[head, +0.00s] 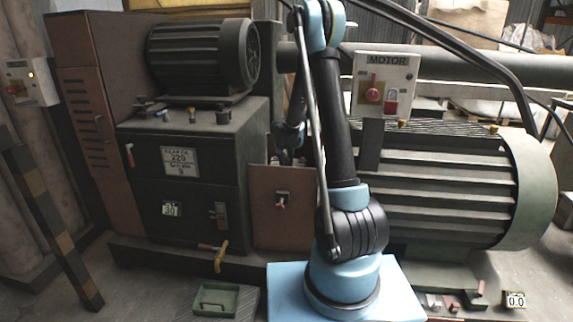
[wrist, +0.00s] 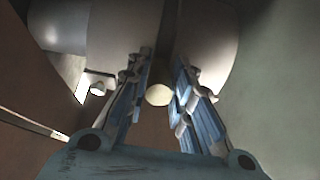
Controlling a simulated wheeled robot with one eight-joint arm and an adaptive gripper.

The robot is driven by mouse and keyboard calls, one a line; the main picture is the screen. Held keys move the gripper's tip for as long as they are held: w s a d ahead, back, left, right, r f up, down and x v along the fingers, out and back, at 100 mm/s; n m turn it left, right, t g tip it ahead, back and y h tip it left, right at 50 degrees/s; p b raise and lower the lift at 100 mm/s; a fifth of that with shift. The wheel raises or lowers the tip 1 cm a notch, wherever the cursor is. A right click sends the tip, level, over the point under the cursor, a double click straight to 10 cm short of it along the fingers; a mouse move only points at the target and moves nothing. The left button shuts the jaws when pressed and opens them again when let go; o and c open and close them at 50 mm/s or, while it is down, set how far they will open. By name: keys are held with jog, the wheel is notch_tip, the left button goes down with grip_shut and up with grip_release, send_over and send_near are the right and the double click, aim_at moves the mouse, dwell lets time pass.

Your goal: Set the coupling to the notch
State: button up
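My gripper (wrist: 161,78) shows from behind in the wrist view, its two blue-and-grey fingers apart. A pale round end (wrist: 158,95) lies in line with the gap between them, with narrow gaps on both sides. I cannot tell whether it is the coupling or how deep it sits between the fingers. In the head view my gripper (head: 287,158) is partly hidden behind my arm, above a brown panel box (head: 262,222) with a small switch (head: 281,200). I cannot make out the coupling or its notch for certain in the head view.
A dark cabinet (head: 223,165) carrying a ribbed motor (head: 185,58) stands left of my arm. A large green-grey motor (head: 455,185) with a MOTOR control box (head: 384,84) stands on the right. A green tray (head: 216,300) lies on the floor. Large pale curved surfaces (wrist: 210,40) crowd the wrist view.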

jog(key=shift+o, duration=1)
jog(key=v, duration=1.2)
